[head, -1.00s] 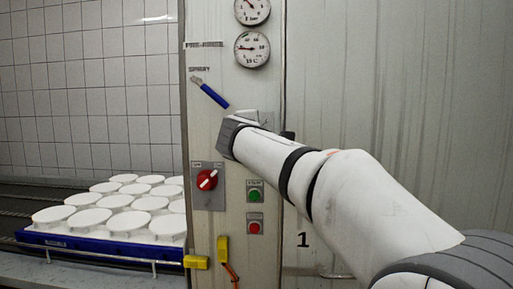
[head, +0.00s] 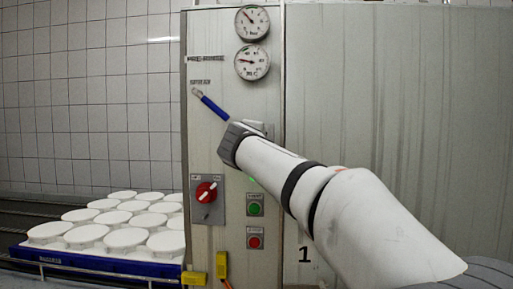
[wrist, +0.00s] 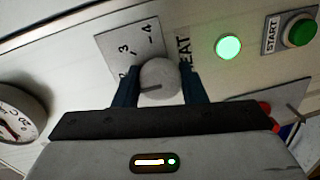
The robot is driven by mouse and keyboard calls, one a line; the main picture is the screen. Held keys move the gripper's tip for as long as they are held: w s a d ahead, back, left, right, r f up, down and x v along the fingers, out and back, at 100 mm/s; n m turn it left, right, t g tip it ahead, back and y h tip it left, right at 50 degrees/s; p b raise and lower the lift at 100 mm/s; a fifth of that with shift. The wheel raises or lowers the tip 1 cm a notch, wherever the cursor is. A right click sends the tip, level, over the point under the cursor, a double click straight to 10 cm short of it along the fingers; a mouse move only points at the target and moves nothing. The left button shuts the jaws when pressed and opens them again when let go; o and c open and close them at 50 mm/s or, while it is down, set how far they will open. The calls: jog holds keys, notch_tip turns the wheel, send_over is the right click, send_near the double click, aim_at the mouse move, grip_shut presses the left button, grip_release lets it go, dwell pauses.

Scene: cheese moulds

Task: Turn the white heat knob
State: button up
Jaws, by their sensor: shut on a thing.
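The white heat knob (wrist: 160,80) is round with a dark pointer line. It stands before a pale plate (wrist: 128,48) with the numbers 3 and 4 in view, beside lettering that ends in "EAT". My gripper (wrist: 159,71) has one dark finger on each side of the knob and is shut on it. In the head view my gripper (head: 239,140) is against the panel below the blue-handled lever and hides the knob; a pale plate edge (head: 258,127) shows beside it.
The panel (head: 218,70) carries two gauges (head: 253,62), a blue-handled lever (head: 212,106), a red knob (head: 206,191), a green start button (head: 255,209) and a red button (head: 255,242). A blue tray (head: 150,268) of white moulds stands at left.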

jog(key=o, duration=1)
jog(key=shift+f, duration=0.1)
jog(key=s, duration=0.2)
jog(key=s+b, duration=0.1)
jog(key=s, duration=0.4)
jog(key=shift+s+a+r+b, duration=0.15)
jog(key=shift+s+r+b, duration=0.15)
jog(key=shift+s+r, duration=0.1)
